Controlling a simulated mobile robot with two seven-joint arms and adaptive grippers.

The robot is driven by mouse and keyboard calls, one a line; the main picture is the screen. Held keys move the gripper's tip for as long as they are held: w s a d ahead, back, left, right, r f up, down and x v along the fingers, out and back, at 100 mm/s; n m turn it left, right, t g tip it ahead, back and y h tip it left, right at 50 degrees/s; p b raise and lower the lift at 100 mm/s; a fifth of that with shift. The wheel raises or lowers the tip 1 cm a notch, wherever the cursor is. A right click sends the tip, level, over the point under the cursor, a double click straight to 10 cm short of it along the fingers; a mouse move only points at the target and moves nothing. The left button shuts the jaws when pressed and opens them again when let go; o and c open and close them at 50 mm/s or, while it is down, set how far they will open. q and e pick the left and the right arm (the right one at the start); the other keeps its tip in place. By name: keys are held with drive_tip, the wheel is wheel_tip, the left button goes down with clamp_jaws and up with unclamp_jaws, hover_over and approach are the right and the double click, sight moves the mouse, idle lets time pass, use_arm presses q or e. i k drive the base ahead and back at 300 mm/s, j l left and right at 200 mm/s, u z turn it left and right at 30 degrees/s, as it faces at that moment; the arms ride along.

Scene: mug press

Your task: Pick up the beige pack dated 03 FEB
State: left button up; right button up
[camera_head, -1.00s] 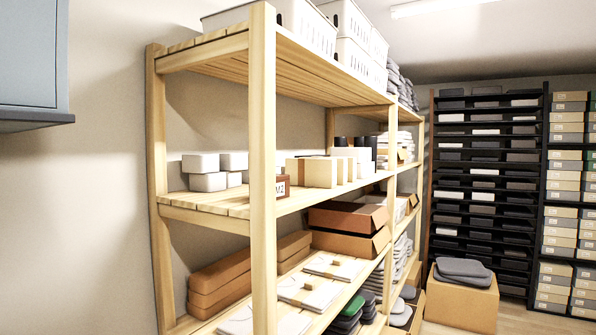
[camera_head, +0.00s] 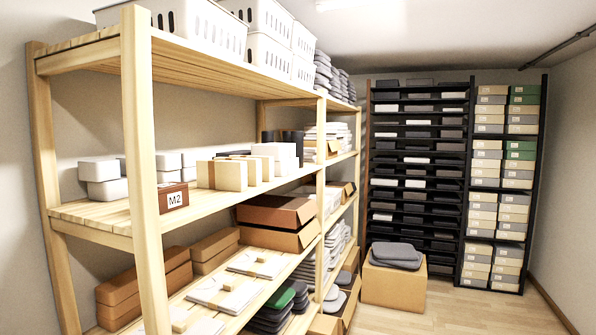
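Several beige packs (camera_head: 222,175) stand in a row on the middle shelf of the wooden rack, right of the brown M2 label (camera_head: 173,197). Beige boxes (camera_head: 483,218) are also stacked on the dark rack at the back right, mixed with grey and green ones. No date is readable on any of them, so I cannot tell which is dated 03 FEB. Neither of my grippers is in view.
The wooden rack (camera_head: 145,130) fills the left side, with white baskets (camera_head: 200,28) on top. Brown boxes (camera_head: 277,212) sit on its shelves. A cardboard box (camera_head: 393,286) with grey cushions (camera_head: 397,254) stands on the floor. The wooden floor (camera_head: 460,312) is clear at the right.

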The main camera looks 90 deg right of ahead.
sight(231, 176)
drive_tip(key=l+z, duration=0.1)
drive_tip(key=z, duration=0.9)
drive_tip(key=i+z, duration=0.1)
drive_tip(key=z, duration=0.4)
